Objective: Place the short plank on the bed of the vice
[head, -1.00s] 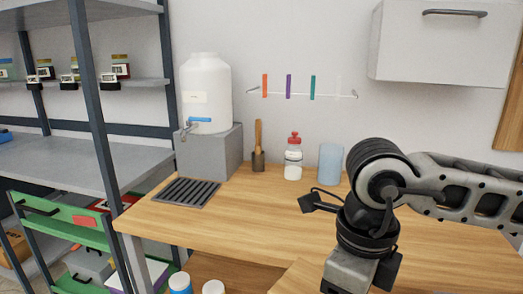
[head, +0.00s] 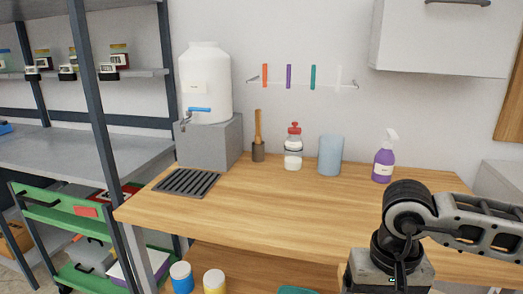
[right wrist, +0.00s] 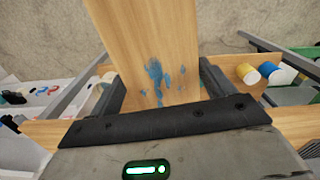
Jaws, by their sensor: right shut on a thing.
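The short plank (right wrist: 150,40) is a pale wooden board with blue paint smears. In the right wrist view it stands between the two dark fingers of my right gripper (right wrist: 160,82), which is shut on it. The plank's far end runs out of the top of that view. The vice is not visible in either view. My left gripper is not in view.
A wooden workbench (head: 270,205) has a clear middle. A metal shelf (head: 95,100) stands left.

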